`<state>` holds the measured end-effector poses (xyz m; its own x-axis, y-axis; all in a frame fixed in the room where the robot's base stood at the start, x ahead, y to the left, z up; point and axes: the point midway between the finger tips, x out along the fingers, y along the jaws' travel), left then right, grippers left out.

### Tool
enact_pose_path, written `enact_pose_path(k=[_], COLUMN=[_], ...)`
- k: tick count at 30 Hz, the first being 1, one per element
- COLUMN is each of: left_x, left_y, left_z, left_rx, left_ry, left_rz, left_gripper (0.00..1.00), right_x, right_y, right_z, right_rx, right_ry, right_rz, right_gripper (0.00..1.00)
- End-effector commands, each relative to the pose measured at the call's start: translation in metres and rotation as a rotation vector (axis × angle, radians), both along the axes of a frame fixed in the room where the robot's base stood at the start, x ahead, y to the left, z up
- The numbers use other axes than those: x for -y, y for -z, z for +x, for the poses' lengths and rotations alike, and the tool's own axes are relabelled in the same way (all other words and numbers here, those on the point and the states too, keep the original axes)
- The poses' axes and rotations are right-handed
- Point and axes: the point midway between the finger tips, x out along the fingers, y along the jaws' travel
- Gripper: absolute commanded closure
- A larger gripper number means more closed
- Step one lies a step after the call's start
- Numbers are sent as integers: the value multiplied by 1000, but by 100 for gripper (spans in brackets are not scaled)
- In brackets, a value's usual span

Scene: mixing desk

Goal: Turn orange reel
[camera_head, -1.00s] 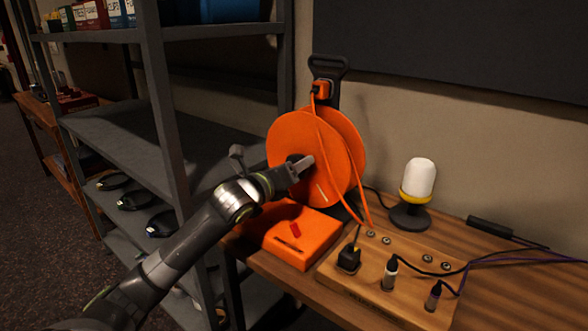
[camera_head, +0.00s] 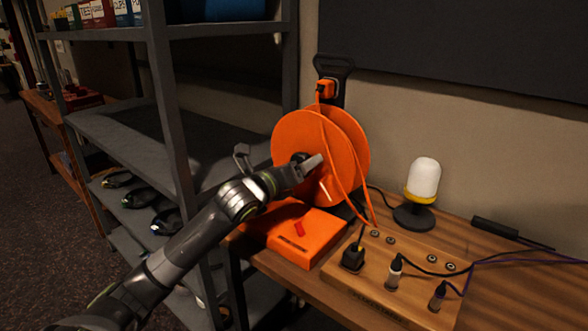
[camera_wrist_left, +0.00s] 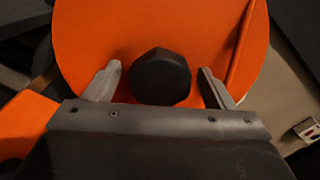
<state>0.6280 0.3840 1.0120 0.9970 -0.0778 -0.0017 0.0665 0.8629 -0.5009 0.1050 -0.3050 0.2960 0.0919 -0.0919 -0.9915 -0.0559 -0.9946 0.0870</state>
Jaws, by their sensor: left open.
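The orange reel (camera_head: 300,130) stands upright on an orange base box (camera_head: 305,240) on the wooden desk, with an orange cord hanging down its front. Its dark hub knob (camera_wrist_left: 160,77) sticks out from the middle of the disc (camera_wrist_left: 150,25). My left gripper (camera_head: 308,162) is at the hub. In the left wrist view its two fingers (camera_wrist_left: 160,88) are open, one on each side of the knob, with gaps between them and the knob. The gripper partly hides the reel's centre in the head view. My right gripper is not in view.
A wooden socket block (camera_head: 375,285) with several plugs stands in front on the desk. A white and yellow lamp (camera_head: 423,180) stands to the right of the reel. A grey metal shelf (camera_head: 170,110) rises at the left, close to my arm.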

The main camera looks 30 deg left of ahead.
Motion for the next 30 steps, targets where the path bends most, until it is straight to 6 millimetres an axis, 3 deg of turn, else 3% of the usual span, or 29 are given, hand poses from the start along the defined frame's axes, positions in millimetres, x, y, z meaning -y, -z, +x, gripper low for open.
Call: enact_pose_path(k=[5,19,30], left_x=[-2,-7,-9], left_y=[0,0,-1], left_z=[-12,-81,-119], left_rx=[-1,-3,-4], left_ry=[-2,-2,2], left_rz=[5,9,7], left_gripper=[23,23,23], right_x=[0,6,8], right_y=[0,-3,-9], right_z=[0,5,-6], right_rx=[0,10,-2], right_ry=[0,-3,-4], right_rz=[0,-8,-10], right_gripper=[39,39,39])
